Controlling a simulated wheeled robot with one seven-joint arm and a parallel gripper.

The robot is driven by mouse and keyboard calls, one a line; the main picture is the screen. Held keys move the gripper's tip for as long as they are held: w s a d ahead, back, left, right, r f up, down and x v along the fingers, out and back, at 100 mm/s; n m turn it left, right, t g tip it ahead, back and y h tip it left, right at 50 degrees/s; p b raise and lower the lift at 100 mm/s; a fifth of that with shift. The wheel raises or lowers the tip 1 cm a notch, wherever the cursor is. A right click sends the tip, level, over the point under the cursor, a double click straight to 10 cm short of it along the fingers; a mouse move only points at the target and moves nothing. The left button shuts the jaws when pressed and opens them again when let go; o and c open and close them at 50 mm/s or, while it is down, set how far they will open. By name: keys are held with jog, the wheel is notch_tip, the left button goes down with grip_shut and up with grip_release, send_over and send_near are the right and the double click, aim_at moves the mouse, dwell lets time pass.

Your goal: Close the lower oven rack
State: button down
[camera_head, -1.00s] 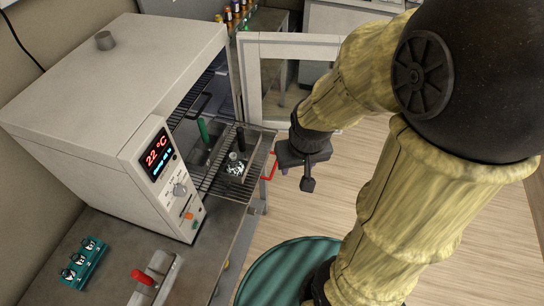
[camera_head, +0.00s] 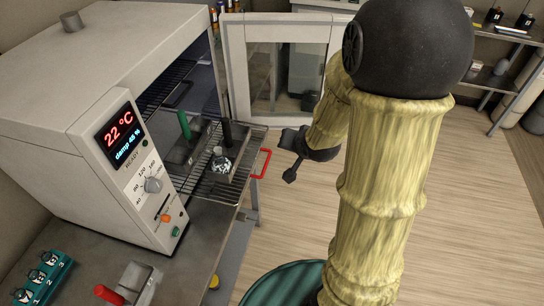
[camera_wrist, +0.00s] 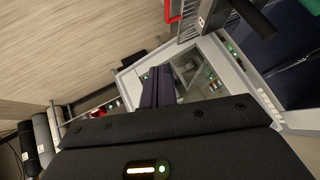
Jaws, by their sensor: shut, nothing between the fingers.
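The oven (camera_head: 90,60) is a pale cabinet with its door (camera_head: 235,75) swung open. Its lower rack (camera_head: 215,190), a wire shelf, is pulled partly out of the front and has a red handle (camera_head: 264,163) at its outer edge. The red handle also shows at the top of the wrist view (camera_wrist: 173,10). My gripper (camera_head: 281,143) is to the right of the handle, apart from it. Its fingers look shut and empty in the wrist view (camera_wrist: 158,88).
On the rack sit a shiny flask-like item (camera_head: 221,165) and a black upright handle (camera_head: 227,132). A green handle (camera_head: 184,124) stands further in. A teal round top (camera_head: 285,285) is at the lower middle. Open wooden floor (camera_head: 450,200) lies to the right.

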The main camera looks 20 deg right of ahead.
jog(key=w+d+f+m+t+y+b, duration=0.2)
jog(key=w+f+m+t+b, duration=0.1)
jog(key=f+b, duration=0.5)
jog(key=w+d+f+m+t+y+b, duration=0.2)
jog(key=f+m+t+b, duration=0.3)
jog(key=f+b, duration=0.4)
jog(key=w+m+b, duration=0.1)
jog(key=b, duration=0.2)
jog(key=shift+w+d+t+y+b, duration=0.25)
jog(key=shift+t+y+b, duration=0.05)
jog(key=shift+t+y, duration=0.1)
jog(key=shift+f, duration=0.1)
jog(key=a+x, duration=0.2)
jog(key=x, duration=1)
jog(key=shift+a, duration=0.45)
